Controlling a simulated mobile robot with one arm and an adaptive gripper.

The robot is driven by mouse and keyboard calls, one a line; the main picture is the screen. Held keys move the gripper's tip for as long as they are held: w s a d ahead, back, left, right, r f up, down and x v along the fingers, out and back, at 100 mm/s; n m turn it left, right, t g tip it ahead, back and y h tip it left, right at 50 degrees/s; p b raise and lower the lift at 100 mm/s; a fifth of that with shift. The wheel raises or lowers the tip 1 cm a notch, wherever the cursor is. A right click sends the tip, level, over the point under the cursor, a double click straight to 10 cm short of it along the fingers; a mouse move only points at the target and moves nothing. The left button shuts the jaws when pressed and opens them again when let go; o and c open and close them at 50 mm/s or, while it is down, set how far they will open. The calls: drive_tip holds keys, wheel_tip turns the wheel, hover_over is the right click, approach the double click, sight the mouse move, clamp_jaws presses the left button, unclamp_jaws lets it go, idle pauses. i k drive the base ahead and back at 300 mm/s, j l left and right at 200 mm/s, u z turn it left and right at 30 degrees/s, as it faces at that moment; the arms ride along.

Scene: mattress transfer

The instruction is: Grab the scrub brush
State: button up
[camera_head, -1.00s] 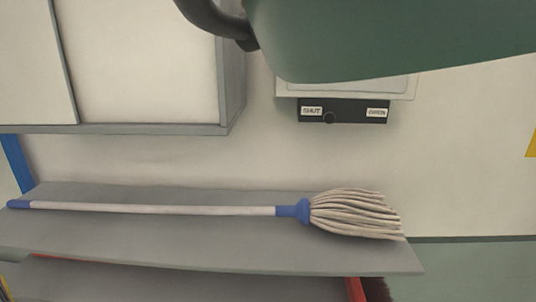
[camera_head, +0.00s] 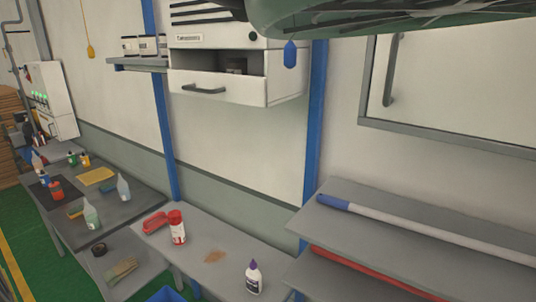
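I cannot single out a scrub brush with certainty. A red low object (camera_head: 155,222), possibly a brush, lies on the middle table (camera_head: 190,268), left of a red-and-white can (camera_head: 177,227). A tan, bristly-looking item (camera_head: 122,268) lies on a lower grey surface to the left, too small to identify. My gripper is not in view.
A mop handle with a blue end (camera_head: 400,224) lies on the right shelf, above a red handle (camera_head: 370,272). A white bottle with a purple cap (camera_head: 253,278) stands on the middle table. A cluttered table (camera_head: 140,208) stands farther left. Green floor (camera_head: 30,250) is open at left.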

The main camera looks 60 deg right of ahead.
sight(162, 219)
drive_tip(key=i+z, duration=0.15)
drive_tip(key=i, duration=0.3)
drive_tip(key=i+j+z, duration=0.1)
drive_tip(key=i, duration=0.4)
drive_tip(key=i+j+z, duration=0.15)
drive_tip(key=i, duration=0.3)
drive_tip(key=i+j+z, duration=0.1)
drive_tip(key=i, duration=0.35)
drive_tip(key=i+j+z, duration=0.3)
drive_tip(key=i+z, duration=0.15)
drive_tip(key=i+j+z, duration=0.7)
drive_tip(key=j+z, duration=0.2)
drive_tip(key=j, duration=0.15)
